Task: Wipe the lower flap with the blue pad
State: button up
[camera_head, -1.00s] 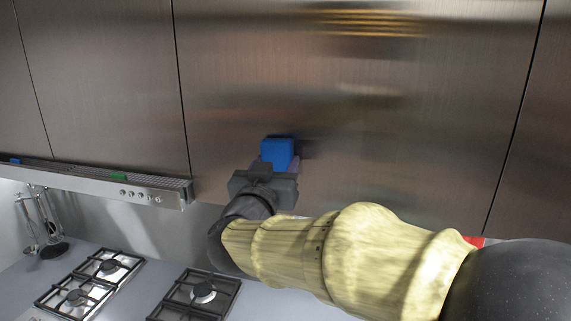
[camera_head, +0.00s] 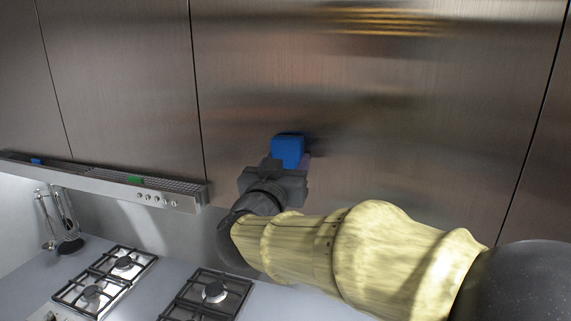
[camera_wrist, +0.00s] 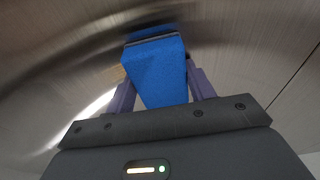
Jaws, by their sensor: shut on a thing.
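My gripper (camera_head: 275,170) is shut on the blue pad (camera_head: 288,150), which juts out past the fingers towards the brushed-metal cabinet front. The wrist view shows the blue pad (camera_wrist: 158,72) between my two purple fingers (camera_wrist: 160,88), its far end at or very near the metal surface. I cannot tell for sure whether it touches. The lower flap appears to be the wide metal panel (camera_head: 400,160) behind the pad. The pad is in front of that panel's lower left part, with a dark reflection or shadow beside it.
A range hood (camera_head: 110,182) with a green item (camera_head: 135,179) and a small blue item (camera_head: 37,161) on it juts out at left. Below are a gas hob (camera_head: 105,280) and hanging utensils (camera_head: 62,222). The panel to the right of my gripper is clear.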

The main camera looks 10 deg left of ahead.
aim_at(346, 161)
jog(key=shift+d, duration=0.1)
jog(key=shift+d+b, duration=0.3)
jog(key=shift+d, duration=0.45)
jog(key=shift+s+d, duration=0.2)
jog(key=shift+d, duration=0.85)
jog(key=shift+s+d+b, duration=0.2)
jog(key=shift+d+b, duration=0.15)
jog(key=shift+d, duration=0.5)
jog(key=shift+s+d+b, duration=0.2)
jog(key=shift+d+b, duration=0.15)
jog(key=shift+d, duration=0.5)
jog(key=shift+s+d+b, duration=0.1)
jog(key=shift+d+b, duration=0.35)
jog(key=shift+d, duration=1.35)
